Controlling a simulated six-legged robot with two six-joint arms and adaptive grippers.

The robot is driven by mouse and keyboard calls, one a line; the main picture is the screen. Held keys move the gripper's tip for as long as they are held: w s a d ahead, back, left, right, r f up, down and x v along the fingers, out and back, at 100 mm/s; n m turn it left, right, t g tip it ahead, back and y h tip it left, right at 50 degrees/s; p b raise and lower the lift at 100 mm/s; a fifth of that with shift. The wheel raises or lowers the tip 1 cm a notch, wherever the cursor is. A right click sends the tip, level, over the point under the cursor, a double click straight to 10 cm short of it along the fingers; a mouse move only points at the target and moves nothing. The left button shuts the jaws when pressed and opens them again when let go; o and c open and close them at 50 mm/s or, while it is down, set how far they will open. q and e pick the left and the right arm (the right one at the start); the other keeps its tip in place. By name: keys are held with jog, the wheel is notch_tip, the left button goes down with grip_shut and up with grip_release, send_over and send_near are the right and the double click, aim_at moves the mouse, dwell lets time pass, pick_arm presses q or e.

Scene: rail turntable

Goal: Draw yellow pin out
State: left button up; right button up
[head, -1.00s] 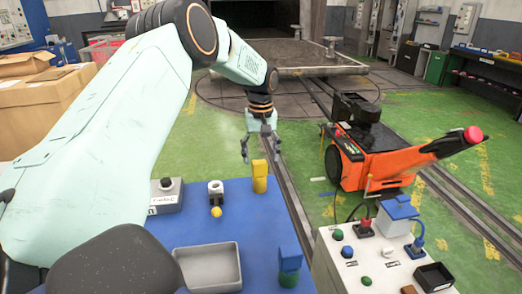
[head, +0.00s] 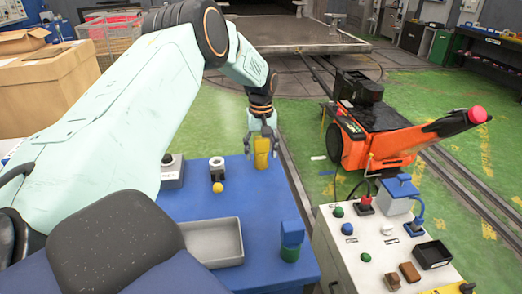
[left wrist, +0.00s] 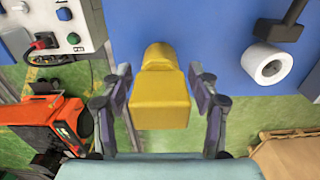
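The yellow pin (head: 262,153) is a blocky yellow piece at the far right edge of the blue table (head: 185,235). In the left wrist view its square yellow head (left wrist: 160,100) fills the middle, with a rounded yellow part behind it. My left gripper (head: 261,148) points down over it with one finger on each side. In the left wrist view the fingers (left wrist: 160,95) are spread around the head, and narrow gaps seem to show beside it. The pin's lower end is hidden in the left wrist view. My right gripper is not in view.
On the table are a grey tray (head: 213,223), a blue-and-green block piece (head: 291,240) and a white cylinder (head: 217,165) with a yellow ball beside it. A white control box (head: 370,240) stands right. An orange machine (head: 375,140) stands beyond on green floor.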

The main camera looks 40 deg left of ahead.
pick_arm(q)
jog(key=shift+d+r, duration=0.15)
jog(key=shift+c, duration=1.4)
jog(key=shift+s, duration=0.1)
jog(key=c, duration=0.5)
grip_shut()
jog(key=shift+o, duration=1.4)
grip_release()
jog(key=c, duration=0.6)
jog(key=shift+c, duration=0.2)
jog(key=shift+r+p, duration=0.55)
jog(key=shift+p, duration=0.3)
jog(key=shift+r, duration=0.15)
